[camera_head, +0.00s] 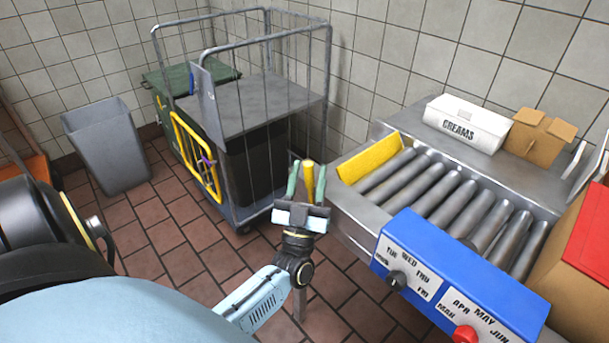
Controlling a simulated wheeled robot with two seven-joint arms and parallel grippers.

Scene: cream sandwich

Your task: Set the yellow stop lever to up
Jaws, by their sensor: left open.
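The yellow stop lever (308,174) shows as a short yellow bar between the fingers of my left gripper (307,181), just left of the conveyor's end. Its lower part is hidden by the gripper, and I cannot tell its exact tilt or whether a finger touches it. My left gripper is open, with one green finger on each side of the lever. A yellow stop plate (369,158) stands across the far left end of the rollers. My right gripper is not in view.
The roller conveyor (352,228) carries a blue dial box (425,240) at its front. A white CREAMS box (467,123) and a cardboard box (538,136) sit behind the rollers. A wire cage cart (328,75) stands left of the gripper, with a grey bin (105,147) farther left.

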